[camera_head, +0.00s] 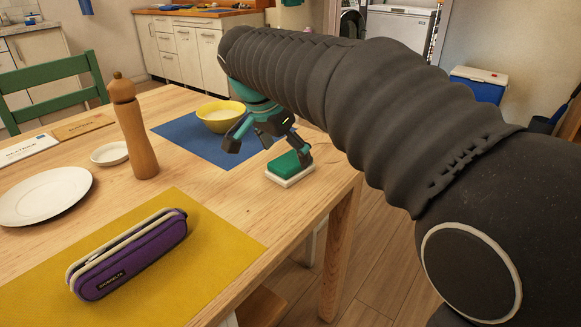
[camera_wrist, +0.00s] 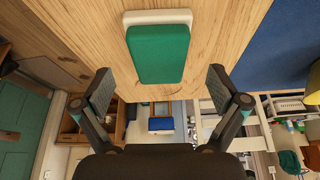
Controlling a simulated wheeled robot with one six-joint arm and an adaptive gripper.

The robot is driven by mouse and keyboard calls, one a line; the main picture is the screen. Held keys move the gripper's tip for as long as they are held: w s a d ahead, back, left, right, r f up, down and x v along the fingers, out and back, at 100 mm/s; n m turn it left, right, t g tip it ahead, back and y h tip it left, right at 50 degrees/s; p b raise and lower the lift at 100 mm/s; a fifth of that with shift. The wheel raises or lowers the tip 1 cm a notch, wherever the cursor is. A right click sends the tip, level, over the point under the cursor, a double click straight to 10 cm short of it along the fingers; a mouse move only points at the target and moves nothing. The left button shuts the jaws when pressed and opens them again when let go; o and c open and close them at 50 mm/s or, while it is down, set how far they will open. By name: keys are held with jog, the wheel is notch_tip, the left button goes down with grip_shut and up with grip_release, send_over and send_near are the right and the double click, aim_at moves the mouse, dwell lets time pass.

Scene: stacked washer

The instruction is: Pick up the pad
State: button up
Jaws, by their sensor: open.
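The pad (camera_head: 290,168) is a green block with a white layer, lying flat on the wooden table near its right edge. In the wrist view the pad (camera_wrist: 160,52) is at the top middle, green with a white strip at its far end. My gripper (camera_head: 268,152) is above and beside the pad in the head view, partly over the blue mat. In the wrist view my gripper (camera_wrist: 160,92) is open, its two fingers apart to the left and right of the pad's near end. Nothing is between the fingers, and they appear clear of the pad.
A yellow bowl (camera_head: 221,116) stands on the blue mat (camera_head: 178,134) behind my gripper. A wooden pepper mill (camera_head: 135,130), a small white dish (camera_head: 110,153) and a plate (camera_head: 45,195) are to the left. A purple case (camera_head: 130,256) lies on a yellow mat (camera_head: 215,240) in front.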

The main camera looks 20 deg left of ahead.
aim_at(290, 159)
jog(key=shift+x, duration=1.7)
jog(key=c, duration=1.2)
jog(key=shift+c, duration=0.2)
jog(key=shift+r, duration=0.15)
notch_tip(290, 159, up, 4)
jog(key=shift+r, duration=0.1)
jog(key=s+d+r, duration=0.3)
jog(key=d+r, duration=0.3)
jog(key=d, duration=0.5)
jog(key=shift+s+r, duration=0.25)
jog(key=shift+r, duration=0.05)
jog(key=shift+d, duration=0.1)
